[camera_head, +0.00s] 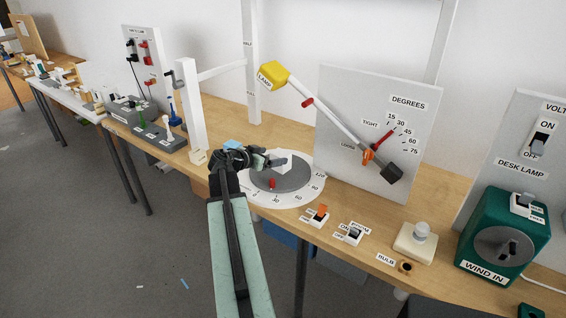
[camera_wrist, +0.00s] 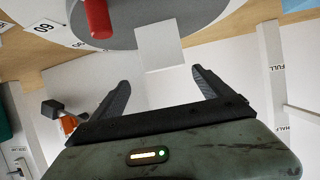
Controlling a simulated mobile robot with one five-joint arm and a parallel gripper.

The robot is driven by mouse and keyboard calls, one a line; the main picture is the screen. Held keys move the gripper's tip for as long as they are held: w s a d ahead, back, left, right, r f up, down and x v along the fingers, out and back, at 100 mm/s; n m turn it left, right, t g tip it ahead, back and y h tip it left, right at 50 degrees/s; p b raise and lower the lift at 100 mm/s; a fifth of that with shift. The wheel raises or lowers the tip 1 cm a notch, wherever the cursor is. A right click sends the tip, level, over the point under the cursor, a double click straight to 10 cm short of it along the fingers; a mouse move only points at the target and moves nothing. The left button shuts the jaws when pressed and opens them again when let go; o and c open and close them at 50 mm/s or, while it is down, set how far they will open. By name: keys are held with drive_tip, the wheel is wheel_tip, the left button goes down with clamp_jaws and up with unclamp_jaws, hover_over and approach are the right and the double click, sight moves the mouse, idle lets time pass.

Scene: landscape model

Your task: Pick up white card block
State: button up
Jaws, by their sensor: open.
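The white card block (camera_head: 281,163) stands on the grey disc of the round dial (camera_head: 296,184). In the wrist view the white card block (camera_wrist: 160,46) is a plain pale square at the disc's edge, just beyond the fingertips. My gripper (camera_head: 264,161) is just left of the block in the head view and partly covers it. In the wrist view my gripper (camera_wrist: 160,80) has its two fingers spread apart with nothing between them, and the block lies roughly in line with the gap. Whether a finger touches the block I cannot tell.
A red peg (camera_head: 272,183) stands on the disc, and it also shows in the wrist view (camera_wrist: 98,18). A tilted lamp arm (camera_head: 328,118) and a degrees board (camera_head: 405,135) rise behind. Switches (camera_head: 319,216) line the table's front edge. A white post (camera_head: 190,110) stands left.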

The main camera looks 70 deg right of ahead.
sight(278, 156)
drive_tip(key=b+x, duration=0.1)
drive_tip(key=x, duration=0.1)
drive_tip(key=b+x, duration=0.1)
drive_tip(key=x, duration=0.2)
drive_tip(key=b+x, duration=0.1)
drive_tip(key=x, duration=0.1)
drive_tip(key=shift+w+d+f, duration=0.15)
drive_tip(key=shift+w+f, duration=0.15)
drive_tip(key=shift+f, duration=0.15)
drive_tip(key=shift+s+d, duration=0.15)
drive_tip(key=shift+d, duration=0.05)
drive_tip(key=shift+r, duration=0.1)
drive_tip(key=c, duration=1.4)
